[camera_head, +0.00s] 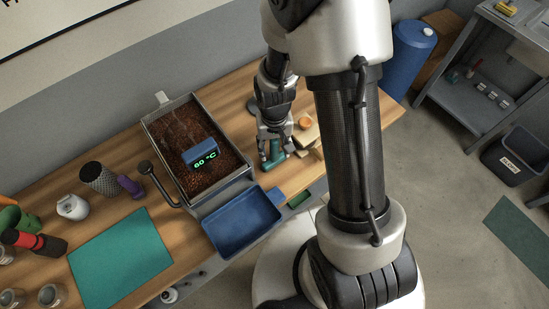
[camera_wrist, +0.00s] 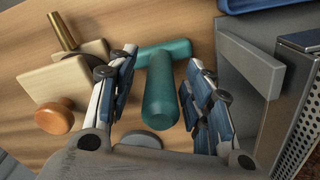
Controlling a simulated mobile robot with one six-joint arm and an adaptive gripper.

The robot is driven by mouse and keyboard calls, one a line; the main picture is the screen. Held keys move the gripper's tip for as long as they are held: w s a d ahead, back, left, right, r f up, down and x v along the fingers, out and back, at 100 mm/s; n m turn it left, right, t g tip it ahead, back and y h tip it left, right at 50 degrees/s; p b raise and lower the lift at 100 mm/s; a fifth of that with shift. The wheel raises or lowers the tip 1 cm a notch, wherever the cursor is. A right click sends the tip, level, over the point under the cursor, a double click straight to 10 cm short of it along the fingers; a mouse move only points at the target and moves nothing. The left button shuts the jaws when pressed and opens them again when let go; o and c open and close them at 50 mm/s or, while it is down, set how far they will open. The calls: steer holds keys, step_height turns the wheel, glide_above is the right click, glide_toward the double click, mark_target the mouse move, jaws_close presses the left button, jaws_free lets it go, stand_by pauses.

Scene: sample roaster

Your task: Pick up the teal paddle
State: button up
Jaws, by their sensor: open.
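The teal paddle (camera_wrist: 162,92) lies on the wooden table in the wrist view, with a crosspiece at its far end and a thick round handle toward me. My gripper (camera_wrist: 158,82) is open, with one finger on each side of the paddle. A small gap shows between the paddle and each finger. In the head view the teal paddle (camera_head: 272,154) shows just below my gripper (camera_head: 272,140), to the right of the roaster tray. Part of it is hidden there by the fingers.
A wooden block with an orange knob (camera_wrist: 54,118) stands left of my gripper in the wrist view. The roaster tray of beans (camera_head: 178,125) with a 60 °C display is close by on the other side. A blue tray (camera_head: 240,222) sits at the table's front edge.

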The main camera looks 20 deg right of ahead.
jaws_close()
stand_by(0.6)
steer(key=shift+r, duration=0.1)
